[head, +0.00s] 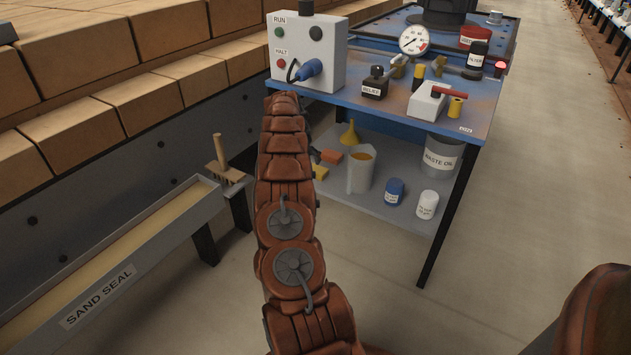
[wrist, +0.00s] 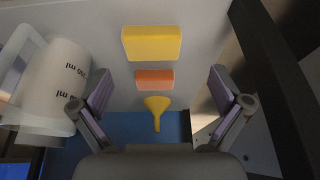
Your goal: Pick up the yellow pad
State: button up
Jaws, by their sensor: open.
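The yellow pad (wrist: 152,43) lies flat on the grey lower shelf at the top centre of the wrist view. In the head view the yellow pad (head: 320,172) shows only in part beside my arm, which hides the rest. My gripper (wrist: 160,86) is open and empty, with its two fingers spread left and right in the wrist view. The pad appears ahead of the fingertips, between their lines and apart from them. My arm hides the gripper in the head view.
A measuring jug (wrist: 62,85) is close to the left finger. A dark table leg (wrist: 272,85) is at right. The blue tabletop (head: 455,125) overhangs the shelf (head: 375,203).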

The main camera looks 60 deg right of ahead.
aim_at(315, 169)
jog(key=shift+s+d+f+b, duration=0.15)
jog(key=shift+s+d+f, duration=0.1)
jog(key=shift+d+f, duration=0.25)
jog(key=shift+s+d+f+b, duration=0.2)
jog(key=shift+d+f, duration=0.2)
jog(key=shift+f, duration=0.2)
jog(key=shift+b+x, duration=0.3)
jog(key=shift+x, duration=0.6)
jog(key=shift+d+b+x, duration=0.2)
jog(key=shift+b+x, duration=0.35)
jog(key=shift+x, duration=0.25)
jog(key=shift+d+b+x, duration=0.15)
jog(key=shift+b+x, duration=0.4)
jog(key=shift+x, duration=0.25)
jog(key=shift+s+d+f+b, duration=0.1)
jog(key=shift+d+f+b, duration=0.15)
jog(key=shift+f+b, duration=0.25)
jog(key=shift+f, duration=0.45)
jog(key=shift+r, duration=0.2)
jog(key=shift+f, duration=0.1)
jog(key=shift+c, duration=0.2)
